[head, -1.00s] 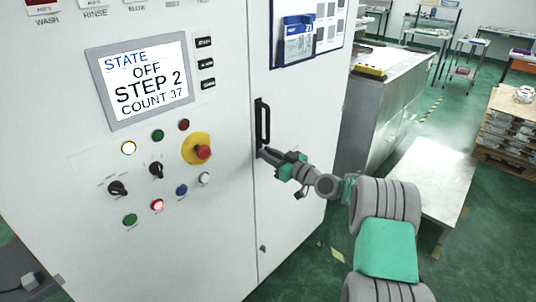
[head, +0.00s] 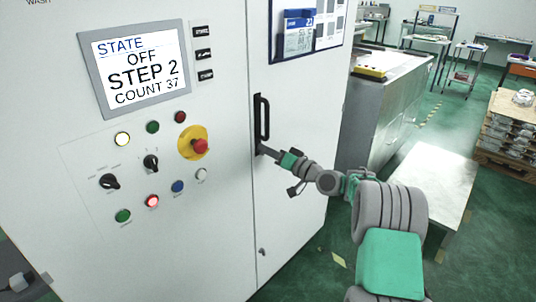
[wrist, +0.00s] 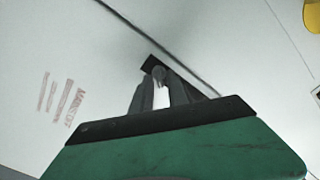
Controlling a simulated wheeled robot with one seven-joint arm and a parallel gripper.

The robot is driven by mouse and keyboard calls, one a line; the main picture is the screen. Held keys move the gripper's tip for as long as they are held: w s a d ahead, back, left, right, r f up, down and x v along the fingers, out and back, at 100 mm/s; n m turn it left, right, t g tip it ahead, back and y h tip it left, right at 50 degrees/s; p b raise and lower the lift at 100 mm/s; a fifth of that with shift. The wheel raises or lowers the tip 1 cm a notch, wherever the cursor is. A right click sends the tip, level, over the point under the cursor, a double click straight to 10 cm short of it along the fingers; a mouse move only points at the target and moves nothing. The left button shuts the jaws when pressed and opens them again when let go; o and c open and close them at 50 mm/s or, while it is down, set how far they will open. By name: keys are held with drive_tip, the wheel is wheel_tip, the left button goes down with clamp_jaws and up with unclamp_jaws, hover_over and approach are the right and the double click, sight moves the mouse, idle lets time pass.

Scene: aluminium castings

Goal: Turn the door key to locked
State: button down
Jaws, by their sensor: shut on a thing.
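The cabinet door (head: 292,190) is closed, with a black upright handle (head: 264,118) near its left edge. My gripper (head: 262,149) reaches the lower end of the handle's black plate. In the wrist view my gripper (wrist: 157,76) has its two grey fingers close together at the black plate (wrist: 148,63). A small grey rounded piece, seemingly the door key (wrist: 158,72), shows between the fingertips. The fingers hide most of it, and its exact angle cannot be told. The key cannot be made out in the head view.
Left of the door is a control panel with knobs, buttons, a red emergency stop (head: 199,146) and a screen (head: 138,72) reading OFF, STEP 2. A small dark fitting (head: 262,251) sits lower on the door. A low metal table (head: 432,185) stands to the right.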

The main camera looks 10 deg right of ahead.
drive_tip(key=shift+w+d+m, duration=0.1)
drive_tip(key=shift+d+m, duration=0.05)
drive_tip(key=shift+m, duration=1.75)
drive_tip(key=c, duration=1.6)
unclamp_jaws()
drive_tip(key=shift+d, duration=0.1)
drive_tip(key=shift+o, duration=0.2)
drive_tip(key=shift+f, duration=0.1)
drive_tip(key=b+v, duration=0.2)
drive_tip(key=v, duration=0.5)
drive_tip(key=shift+s, duration=0.35)
